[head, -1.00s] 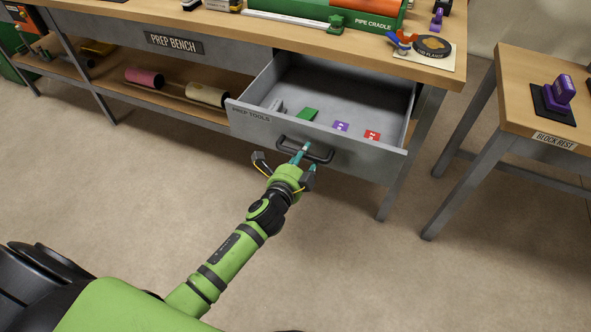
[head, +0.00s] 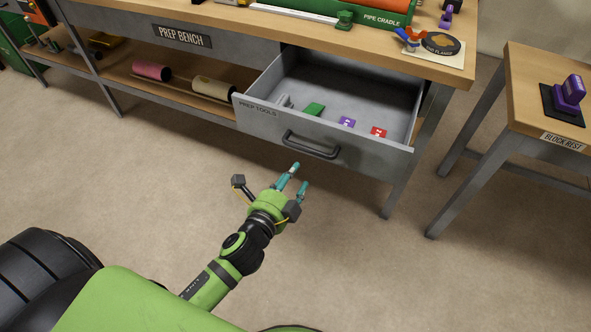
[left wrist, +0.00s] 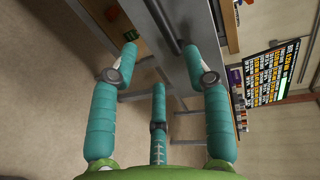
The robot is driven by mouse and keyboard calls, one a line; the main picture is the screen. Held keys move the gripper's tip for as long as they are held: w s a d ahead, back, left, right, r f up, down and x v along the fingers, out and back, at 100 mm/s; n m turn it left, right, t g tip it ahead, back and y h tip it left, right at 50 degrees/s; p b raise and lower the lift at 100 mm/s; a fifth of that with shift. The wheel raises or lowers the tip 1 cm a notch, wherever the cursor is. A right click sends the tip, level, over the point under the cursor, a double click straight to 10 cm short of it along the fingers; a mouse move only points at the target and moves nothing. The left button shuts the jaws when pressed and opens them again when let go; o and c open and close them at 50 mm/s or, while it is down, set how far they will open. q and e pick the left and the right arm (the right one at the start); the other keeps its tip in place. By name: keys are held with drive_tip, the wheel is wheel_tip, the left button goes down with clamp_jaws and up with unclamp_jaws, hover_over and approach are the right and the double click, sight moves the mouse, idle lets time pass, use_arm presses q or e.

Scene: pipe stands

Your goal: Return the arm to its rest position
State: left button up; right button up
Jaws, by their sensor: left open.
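My left arm (head: 240,254) comes in from the lower left of the head view. Its left gripper (head: 298,176) is open and empty, just in front of and below the drawer handle (head: 312,146), apart from it. In the left wrist view the teal fingers (left wrist: 160,75) are spread with nothing between them. The grey drawer (head: 390,159) marked PREP TOOLS stands pulled out from the bench. Inside it lie a green block (head: 314,110), a purple item (head: 347,122), a red item (head: 378,132) and a small grey item (head: 284,101). My right gripper is not in view.
The prep bench (head: 300,30) runs along the back, with a pink roll (head: 152,70) and a beige roll (head: 214,91) on its lower shelf. The block rest table (head: 550,95) stands at the right. The floor in front of the drawer is clear.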

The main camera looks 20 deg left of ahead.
use_arm(q)
drive_tip(key=s+a+f+n+g+p, duration=0.1)
drive_tip(key=s+f+n+g, duration=0.4)
drive_tip(key=f, duration=0.9)
drive_tip(key=s+a+f+n+g+p, duration=0.1)
drive_tip(key=s+f+n+g+p, duration=0.15)
drive_tip(key=s+f, duration=0.8)
drive_tip(key=s+a+f+n+g, duration=0.1)
drive_tip(key=s+f+n+g, duration=0.2)
drive_tip(key=s+f, duration=0.4)
drive_tip(key=s+a+f+n+g+p, duration=0.1)
drive_tip(key=s+f+n+g, duration=0.3)
drive_tip(key=s, duration=1.1)
wheel_tip(320, 180, down, 3)
drive_tip(key=shift+s+f+n+y, duration=0.2)
drive_tip(key=shift+s+n+y, duration=0.15)
drive_tip(key=shift+n, duration=0.4)
